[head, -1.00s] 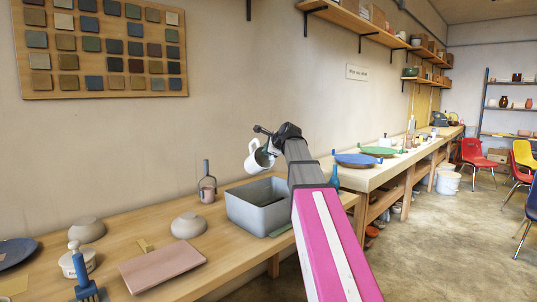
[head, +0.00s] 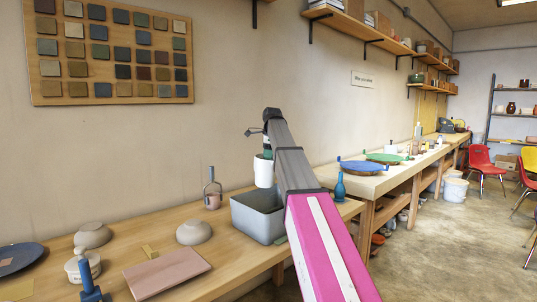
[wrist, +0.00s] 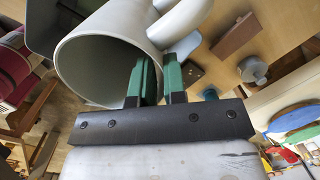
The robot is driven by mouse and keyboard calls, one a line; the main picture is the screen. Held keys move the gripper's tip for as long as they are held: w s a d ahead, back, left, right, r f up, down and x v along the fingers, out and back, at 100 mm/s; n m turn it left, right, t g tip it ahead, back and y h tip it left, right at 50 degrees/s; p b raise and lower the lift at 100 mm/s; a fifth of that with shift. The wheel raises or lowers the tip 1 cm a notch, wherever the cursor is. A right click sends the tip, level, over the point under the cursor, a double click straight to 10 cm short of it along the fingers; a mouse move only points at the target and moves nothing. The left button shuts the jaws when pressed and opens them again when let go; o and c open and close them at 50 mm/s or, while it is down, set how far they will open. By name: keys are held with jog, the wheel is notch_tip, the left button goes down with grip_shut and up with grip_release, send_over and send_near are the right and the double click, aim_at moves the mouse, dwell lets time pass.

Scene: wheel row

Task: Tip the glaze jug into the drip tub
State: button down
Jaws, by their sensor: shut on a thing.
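The glaze jug (head: 263,173) is a white cylinder hanging nearly upright above the back part of the drip tub, apart from it. In the wrist view, the jug (wrist: 75,70) shows its open mouth toward the camera; I see no glaze in the visible part of its inside. In the head view, my gripper (head: 266,146) is partly hidden by my arm. The drip tub (head: 256,225) is a grey open box on the wooden bench; my arm covers its right side.
A blue bottle (head: 340,187) and wheels with blue (head: 364,167) and green tops stand to the right.

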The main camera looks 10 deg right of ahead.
jog(key=shift+f+g, duration=0.45)
jog(key=shift+g, duration=0.15)
notch_tip(320, 180, up, 3)
dwell(0.4)
